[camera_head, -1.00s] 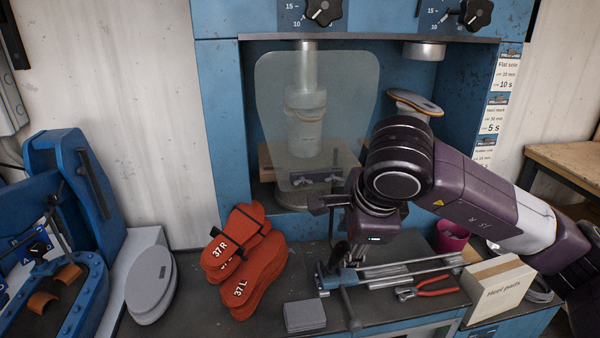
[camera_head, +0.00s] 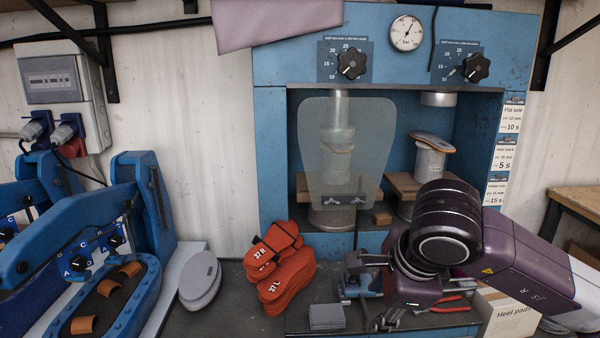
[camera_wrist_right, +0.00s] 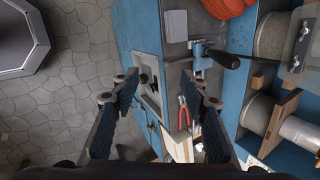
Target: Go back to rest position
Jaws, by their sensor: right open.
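My right gripper (camera_head: 372,292) is in front of the blue press, low over the front of the workbench, and partly covers the blue clamp (camera_head: 348,287). In the right wrist view my right gripper (camera_wrist_right: 160,88) has its two dark fingers wide apart with nothing between them. The floor, the bench front and the clamp lie beyond the fingers. My left gripper is in neither view.
The blue press (camera_head: 272,150) has a clear shield (camera_head: 345,130) and a sole on its right post (camera_head: 431,138). Orange soles (camera_head: 287,280), a grey block (camera_head: 327,317), red pliers (camera_head: 447,304) and a heel pads box (camera_head: 510,312) are on the bench.

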